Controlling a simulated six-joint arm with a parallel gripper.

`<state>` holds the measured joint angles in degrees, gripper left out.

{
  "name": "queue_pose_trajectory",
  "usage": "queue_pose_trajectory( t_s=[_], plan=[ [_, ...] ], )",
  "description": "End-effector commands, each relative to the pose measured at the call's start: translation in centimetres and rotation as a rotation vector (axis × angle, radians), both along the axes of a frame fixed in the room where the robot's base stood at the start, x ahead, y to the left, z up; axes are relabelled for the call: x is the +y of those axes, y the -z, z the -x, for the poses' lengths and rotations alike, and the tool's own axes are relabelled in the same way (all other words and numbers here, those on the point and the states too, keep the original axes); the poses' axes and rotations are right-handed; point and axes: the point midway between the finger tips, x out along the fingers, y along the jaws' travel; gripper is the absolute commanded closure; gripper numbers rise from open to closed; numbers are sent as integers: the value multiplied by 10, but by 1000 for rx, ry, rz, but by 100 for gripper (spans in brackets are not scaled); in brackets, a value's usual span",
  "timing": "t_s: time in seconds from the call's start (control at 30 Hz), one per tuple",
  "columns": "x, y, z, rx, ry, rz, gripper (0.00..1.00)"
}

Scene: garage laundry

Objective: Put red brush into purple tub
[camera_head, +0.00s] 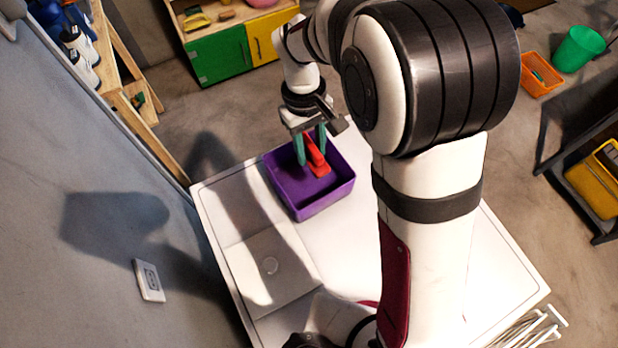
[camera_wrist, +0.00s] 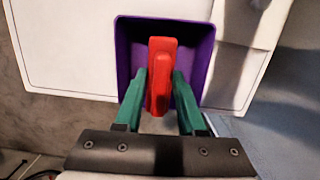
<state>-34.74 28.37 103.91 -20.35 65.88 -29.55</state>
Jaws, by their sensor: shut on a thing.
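The purple tub (camera_head: 328,203) stands on the white worktop near its far edge, and it also shows in the wrist view (camera_wrist: 205,53). The red brush (camera_head: 319,165) is between the green fingers of my gripper (camera_head: 313,147), over the inside of the tub. In the wrist view my gripper (camera_wrist: 159,95) is shut on the red brush (camera_wrist: 160,62), which points away from the palm. I cannot tell whether the brush touches the tub floor. No other thing shows inside the tub.
The white worktop (camera_head: 262,237) has free room around the tub. A grey wall (camera_head: 100,200) runs along the left. Behind are a cabinet with a green door (camera_head: 219,57), an orange basket (camera_head: 541,74) and a green bucket (camera_head: 578,48) on the floor.

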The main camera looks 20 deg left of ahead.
Motion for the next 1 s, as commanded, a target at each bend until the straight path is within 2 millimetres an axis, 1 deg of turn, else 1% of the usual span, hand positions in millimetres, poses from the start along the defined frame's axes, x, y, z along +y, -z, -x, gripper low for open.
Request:
queue_pose_trajectory(
  t_s=[0.1,0.2,0.27,0.4,0.43,0.5,0.83,0.87,0.9,1.0],
  plan=[
    [4,29,5,5,-21,2,100],
    [4,52,4,5,-20,2,100],
    [4,62,4,4,-20,1,100],
    [4,92,4,5,-19,1,100],
    [4,96,4,3,-19,0,100],
    [4,102,4,2,-17,0,100],
    [4,106,3,1,-18,-2,100],
    [4,105,3,1,-18,-2,56],
    [4,105,3,1,-18,-2,48],
    [4,105,3,1,-18,-2,31]
  ],
)
